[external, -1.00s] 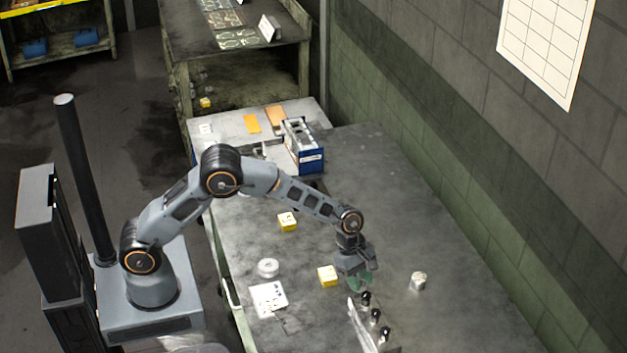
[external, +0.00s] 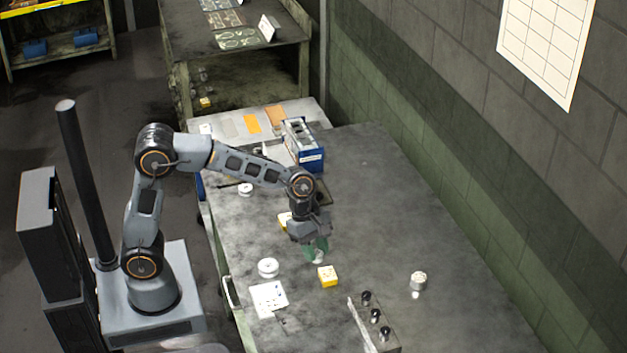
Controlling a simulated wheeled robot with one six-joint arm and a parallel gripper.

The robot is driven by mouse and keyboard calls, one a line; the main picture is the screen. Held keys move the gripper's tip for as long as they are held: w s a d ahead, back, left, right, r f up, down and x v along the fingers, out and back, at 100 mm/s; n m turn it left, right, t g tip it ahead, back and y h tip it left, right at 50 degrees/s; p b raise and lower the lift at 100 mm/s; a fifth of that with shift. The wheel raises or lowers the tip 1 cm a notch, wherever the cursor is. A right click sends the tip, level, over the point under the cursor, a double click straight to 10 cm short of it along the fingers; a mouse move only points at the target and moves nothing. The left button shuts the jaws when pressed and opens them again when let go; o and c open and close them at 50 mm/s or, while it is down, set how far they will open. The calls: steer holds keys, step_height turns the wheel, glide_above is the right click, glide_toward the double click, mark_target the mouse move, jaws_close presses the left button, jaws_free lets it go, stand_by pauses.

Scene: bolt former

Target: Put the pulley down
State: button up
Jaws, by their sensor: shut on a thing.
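My gripper (external: 316,246) points down over the middle of the workbench, with greenish fingers shut on a small pale metallic thing, which I take to be the pulley (external: 319,258). The fingers hide most of it. It is close to the bench top, but I cannot tell whether it touches. A yellow box (external: 328,276) stands just in front and to the right of the gripper.
A white ring (external: 268,267) and a white card (external: 268,299) lie to the left. A block with black knobs (external: 376,325) is at the front, and a pale round part (external: 418,280) is at the right. A blue bin (external: 306,158) stands behind. The right middle of the workbench (external: 385,210) is clear.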

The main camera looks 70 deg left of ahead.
steer(key=w+a+n+t+y, duration=0.1)
steer(key=w+a+n, duration=0.2)
steer(key=a, duration=0.6)
steer(key=w+a+n+t, duration=0.1)
steer(key=w+a+n, duration=0.15)
steer(key=a, duration=0.65)
steer(key=n+t+y+p, duration=0.1)
steer(key=n+y+p, duration=0.2)
steer(key=n+p, duration=0.35)
glide_above(359, 195)
steer(key=s+b, duration=0.2)
steer(key=shift+n, duration=0.8)
step_height(359, 195, down, 8)
steer(key=shift+w+f, duration=0.25)
steer(key=shift+f, duration=0.2)
steer(key=shift+f+p, duration=0.55)
steer(key=shift+f, duration=0.8)
